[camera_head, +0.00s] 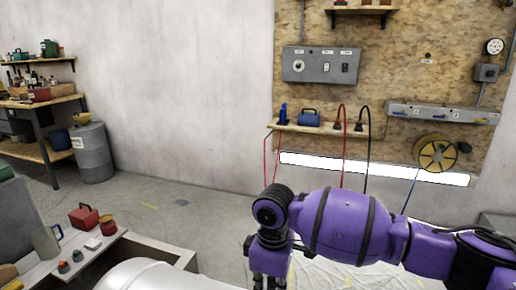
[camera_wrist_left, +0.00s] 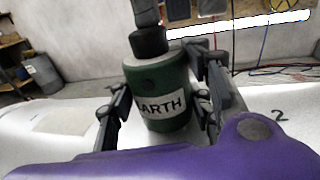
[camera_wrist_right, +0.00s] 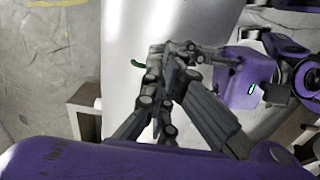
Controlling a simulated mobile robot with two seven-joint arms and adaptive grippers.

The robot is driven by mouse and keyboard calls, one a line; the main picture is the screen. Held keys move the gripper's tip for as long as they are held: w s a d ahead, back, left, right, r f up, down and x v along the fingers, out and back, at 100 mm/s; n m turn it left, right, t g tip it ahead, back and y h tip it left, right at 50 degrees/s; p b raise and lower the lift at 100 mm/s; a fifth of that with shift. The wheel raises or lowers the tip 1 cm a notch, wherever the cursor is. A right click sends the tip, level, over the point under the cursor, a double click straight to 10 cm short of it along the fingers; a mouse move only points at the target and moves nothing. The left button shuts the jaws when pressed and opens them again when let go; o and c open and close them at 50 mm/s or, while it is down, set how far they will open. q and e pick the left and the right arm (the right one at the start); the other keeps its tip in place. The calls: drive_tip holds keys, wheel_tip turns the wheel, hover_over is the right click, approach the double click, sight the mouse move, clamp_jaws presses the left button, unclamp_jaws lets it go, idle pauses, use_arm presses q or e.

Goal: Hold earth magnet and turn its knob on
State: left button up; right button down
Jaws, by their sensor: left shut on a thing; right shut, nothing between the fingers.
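The earth magnet (camera_wrist_left: 160,90) is a dark green cylinder with a white EARTH label, upright in the left wrist view. Its black knob (camera_wrist_left: 148,42) is on top. My left gripper (camera_wrist_left: 162,105) is shut on the magnet, one finger on each side. My right gripper (camera_wrist_right: 168,58) is shut and empty in the right wrist view. A small green edge of the magnet (camera_wrist_right: 138,63) shows behind its fingertips; the rest is hidden. Dark grey finger parts show just above the knob in the left wrist view; contact cannot be told. In the head view the right gripper (camera_head: 268,280) points down at the bottom edge.
A pale rounded surface (camera_head: 150,277) lies below the grippers. A bench with a red box (camera_head: 84,217) and small items is at left. A grey drum (camera_head: 92,152) stands by shelves. A wooden panel (camera_head: 400,75) with cables and a yellow reel (camera_head: 436,154) is behind.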

drive_tip(key=shift+s+a+f, duration=0.2)
drive_tip(key=shift+a+f, duration=0.1)
drive_tip(key=shift+f, duration=0.25)
drive_tip(key=shift+s, duration=0.2)
drive_tip(key=shift+s+a, duration=0.25)
drive_tip(key=shift+s, duration=0.25)
drive_tip(key=shift+s+a, duration=0.2)
drive_tip(key=shift+s, duration=0.35)
idle(0.4)
wheel_tip(320, 180, up, 7)
drive_tip(key=shift+d+f, duration=0.2)
drive_tip(key=shift+d, duration=0.2)
drive_tip(key=shift+w, duration=0.2)
